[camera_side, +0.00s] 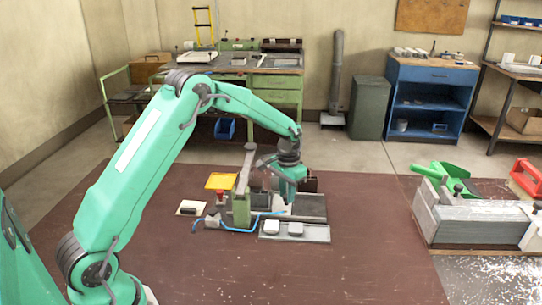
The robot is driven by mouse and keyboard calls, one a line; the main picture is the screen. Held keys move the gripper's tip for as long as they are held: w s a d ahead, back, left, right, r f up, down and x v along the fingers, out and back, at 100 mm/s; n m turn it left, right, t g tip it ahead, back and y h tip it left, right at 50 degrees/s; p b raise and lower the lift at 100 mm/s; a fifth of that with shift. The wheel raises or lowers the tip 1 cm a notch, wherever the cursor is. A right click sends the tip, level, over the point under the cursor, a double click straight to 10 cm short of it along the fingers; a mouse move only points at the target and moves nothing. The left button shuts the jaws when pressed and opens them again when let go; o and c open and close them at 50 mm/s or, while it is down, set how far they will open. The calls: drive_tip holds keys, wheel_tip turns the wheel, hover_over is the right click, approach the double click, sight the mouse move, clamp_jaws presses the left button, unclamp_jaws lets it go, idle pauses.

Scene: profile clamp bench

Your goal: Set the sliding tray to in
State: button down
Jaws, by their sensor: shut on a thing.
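The clamp fixture (241,207) stands on the brown bench, with a green upright and a grey arm on top. My gripper (289,204) points down at its right side, low over a dark flat plate (312,208). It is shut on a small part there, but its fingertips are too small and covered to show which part. A grey tray-like plate (318,236) with two pale blocks lies in front of the fixture. I cannot tell for sure which plate is the sliding tray, or how far in it sits.
A yellow tray (221,181), a red knob (221,195) and a blue hose (236,229) are close to the fixture's left and front. A grey vise-like block (478,222) and a green scoop (434,171) stand at the right. The bench front is clear.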

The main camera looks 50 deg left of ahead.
sight(273, 199)
drive_tip(key=shift+s+a, duration=1.4)
drive_tip(key=shift+a, duration=0.2)
drive_tip(key=c, duration=1.2)
unclamp_jaws()
drive_tip(key=shift+d, duration=0.1)
drive_tip(key=shift+r, duration=0.1)
drive_tip(key=shift+r, duration=0.1)
wheel_tip(273, 199, up, 8)
drive_tip(key=shift+f, duration=0.25)
drive_tip(key=shift+s+r, duration=0.1)
